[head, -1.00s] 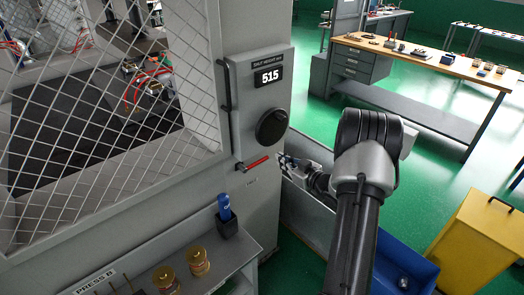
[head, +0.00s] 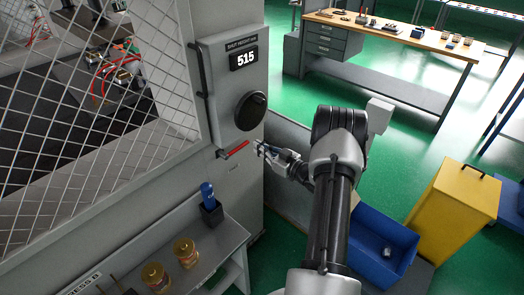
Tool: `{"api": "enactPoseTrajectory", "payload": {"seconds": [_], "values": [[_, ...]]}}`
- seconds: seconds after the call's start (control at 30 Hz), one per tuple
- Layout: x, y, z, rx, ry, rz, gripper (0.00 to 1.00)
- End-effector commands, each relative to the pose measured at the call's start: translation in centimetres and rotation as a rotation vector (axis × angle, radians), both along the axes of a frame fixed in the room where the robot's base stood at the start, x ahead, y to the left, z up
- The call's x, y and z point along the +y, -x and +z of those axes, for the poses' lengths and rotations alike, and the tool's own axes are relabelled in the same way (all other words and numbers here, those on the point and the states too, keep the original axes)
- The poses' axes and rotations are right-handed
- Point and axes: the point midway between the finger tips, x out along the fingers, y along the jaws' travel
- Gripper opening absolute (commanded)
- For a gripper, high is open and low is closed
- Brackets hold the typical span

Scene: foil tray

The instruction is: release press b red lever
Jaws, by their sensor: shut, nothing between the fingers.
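The red lever (head: 234,149) sticks out from the press's side panel, below a round black knob (head: 251,110) and a display (head: 244,60) reading 515. It slants slightly up to the right. My gripper (head: 262,150) is just right of the lever's free end, with its fingers pointing left toward it. The fingers are small in the head view, and I cannot tell whether they touch the lever. They are shut with nothing between them. The press (head: 222,17) carries a "PRESS B" label at the lower left.
A shelf (head: 212,245) below the lever holds brass parts (head: 186,252) and a blue-handled tool (head: 208,193) in a black holder. A blue bin (head: 375,237) and a yellow bin (head: 450,215) stand at right. A workbench (head: 390,35) stands behind, with open green floor before it.

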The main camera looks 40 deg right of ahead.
Motion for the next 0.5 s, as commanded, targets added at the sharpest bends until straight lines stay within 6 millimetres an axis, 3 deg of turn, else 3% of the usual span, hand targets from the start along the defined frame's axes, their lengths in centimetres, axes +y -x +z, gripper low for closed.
{"api": "enactPoseTrajectory", "payload": {"seconds": [0.2,0.5], "values": [[0.4,-4.0,-0.4,-0.002,0.002,0.003,0.00],[0.5,-6.5,-0.4,0.000,0.000,0.000,0.00]]}}
